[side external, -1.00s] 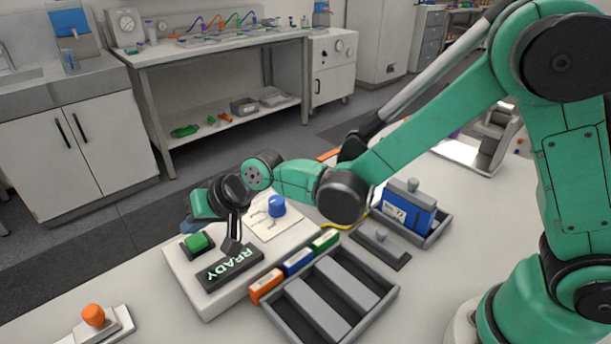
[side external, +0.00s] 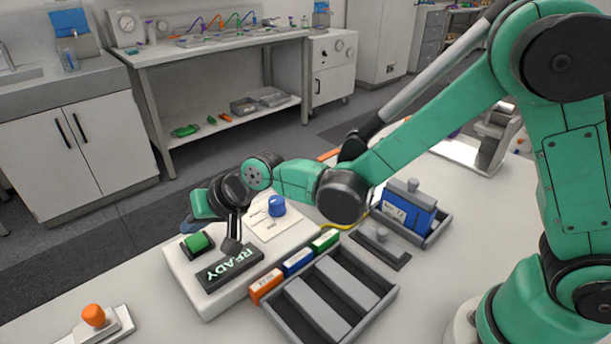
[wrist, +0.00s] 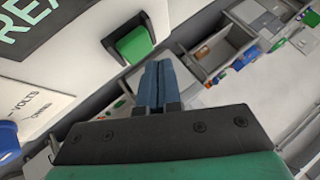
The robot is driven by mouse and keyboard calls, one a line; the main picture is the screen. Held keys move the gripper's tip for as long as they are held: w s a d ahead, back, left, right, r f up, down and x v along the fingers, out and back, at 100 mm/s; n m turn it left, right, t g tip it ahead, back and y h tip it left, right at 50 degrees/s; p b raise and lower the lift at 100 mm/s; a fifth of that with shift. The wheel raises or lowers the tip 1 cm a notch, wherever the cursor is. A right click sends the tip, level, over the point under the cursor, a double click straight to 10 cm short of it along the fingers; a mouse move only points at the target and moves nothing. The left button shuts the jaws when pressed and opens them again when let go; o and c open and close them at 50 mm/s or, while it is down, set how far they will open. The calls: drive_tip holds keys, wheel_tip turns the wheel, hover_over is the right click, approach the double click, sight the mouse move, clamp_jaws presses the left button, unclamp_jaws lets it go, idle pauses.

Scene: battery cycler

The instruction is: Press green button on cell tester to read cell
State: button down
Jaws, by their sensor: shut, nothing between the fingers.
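The cell tester (side external: 205,303) is a white box at the left of the bench in the side view. Its green button (side external: 197,242) sits in a dark square frame at the far left corner and stands raised. It also shows in the wrist view (wrist: 134,44), up and left of my fingertips. The dark display (side external: 230,268) reads READY.
Orange, blue and green labelled blocks (side external: 297,262) line the tester's right side. A grey slotted tray (side external: 388,303) lies beyond them. A blue cell (side external: 408,211) stands in a holder at the right. An orange button on a white base (side external: 94,316) is at front left.

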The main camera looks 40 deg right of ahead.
sight(200, 241)
drive_tip(key=shift+f, duration=0.1)
drive_tip(key=shift+f, duration=0.35)
drive_tip(key=shift+f, duration=0.5)
idle(0.6)
drive_tip(key=shift+r, duration=0.15)
idle(0.3)
drive_tip(key=shift+r, duration=0.8)
drive_tip(key=shift+r, duration=0.1)
drive_tip(key=shift+r, duration=2.4)
